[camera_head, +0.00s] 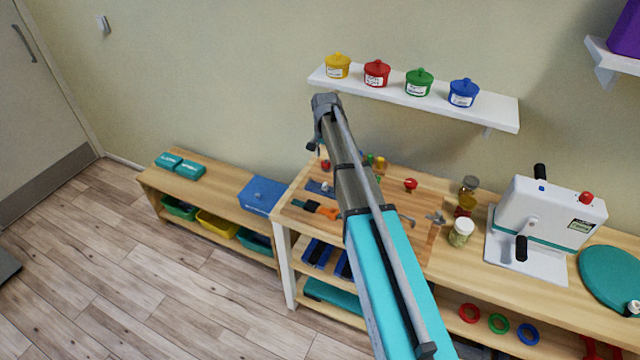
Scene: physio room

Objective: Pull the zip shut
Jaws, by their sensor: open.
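My arm reaches up through the middle of the view, over a wooden activity board (428,252) on the bench. The far end of my arm, with my gripper (315,143), is at the upper left of the board, below the left end of the wall shelf. The gripper is open and mostly hidden; I see nothing held. I cannot make out the zip for sure. A blue-grey strip (316,187) with a small light part lies on the board's left side. An orange and dark piece (325,211) lies below it. My arm covers the board's middle.
A wall shelf (415,96) holds several coloured lidded pots. Right of the board stand jars (461,232), a white crank machine (545,222) and a teal disc (612,279). A blue box (262,195) sits on the low left bench.

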